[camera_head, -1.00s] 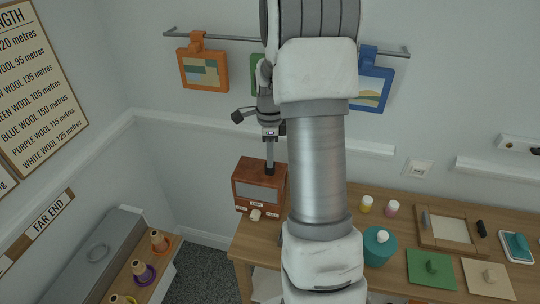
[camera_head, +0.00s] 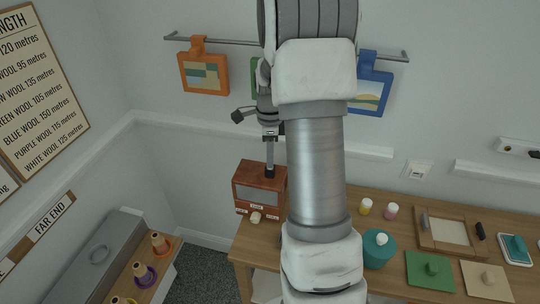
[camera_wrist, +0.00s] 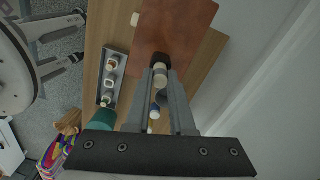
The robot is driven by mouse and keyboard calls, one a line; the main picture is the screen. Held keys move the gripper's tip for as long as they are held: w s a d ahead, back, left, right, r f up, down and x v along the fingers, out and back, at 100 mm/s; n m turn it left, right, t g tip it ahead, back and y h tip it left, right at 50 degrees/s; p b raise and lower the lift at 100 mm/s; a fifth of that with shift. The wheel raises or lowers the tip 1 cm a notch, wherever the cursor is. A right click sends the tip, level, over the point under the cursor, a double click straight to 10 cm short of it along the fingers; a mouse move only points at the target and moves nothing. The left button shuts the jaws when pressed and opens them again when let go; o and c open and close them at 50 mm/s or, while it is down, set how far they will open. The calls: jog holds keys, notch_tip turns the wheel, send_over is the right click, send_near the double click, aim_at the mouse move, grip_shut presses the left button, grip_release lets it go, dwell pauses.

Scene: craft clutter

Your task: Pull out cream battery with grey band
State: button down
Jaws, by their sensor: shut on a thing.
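The brown wooden box (camera_head: 258,188) stands at the left end of the table, with a dark socket (camera_head: 270,170) on its top. My gripper (camera_head: 270,158) points down at this socket. In the wrist view my gripper (camera_wrist: 160,78) is shut on the cream battery with grey band (camera_wrist: 160,70), which sits between the fingertips. The battery's far end meets the dark socket (camera_wrist: 158,58) on the box's reddish-brown top (camera_wrist: 175,25). I cannot tell how much of it is inside. In the head view the battery is too small to make out.
A rail (camera_head: 225,40) with hanging clipboards is on the wall behind. Wool cones (camera_head: 160,244) stand at lower left.

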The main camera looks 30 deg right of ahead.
jog(key=shift+r+p, duration=2.05)
jog(key=shift+r, duration=0.9)
jog(key=shift+a+f, duration=0.1)
